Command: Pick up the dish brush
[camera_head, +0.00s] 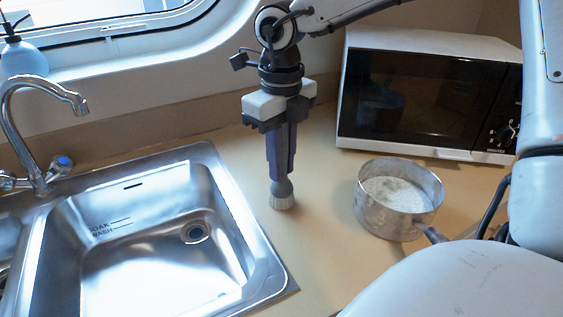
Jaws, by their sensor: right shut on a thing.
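The dish brush (282,190) is upright with its grey head and pale bristles pointing down, beside the right edge of the sink. My right gripper (281,165) comes down from above and is shut on the brush, its fingers around the handle. The fingers hide most of the handle. The bristles are at or just above the counter; I cannot tell whether they touch it. My left gripper is not in view.
A steel sink (262,262) with a tap (40,115) fills the left. A metal pot (390,222) with pale contents stands right of the brush. A microwave (432,152) is behind it. The counter (315,250) between sink and pot is clear. A soap bottle (22,58) stands far left.

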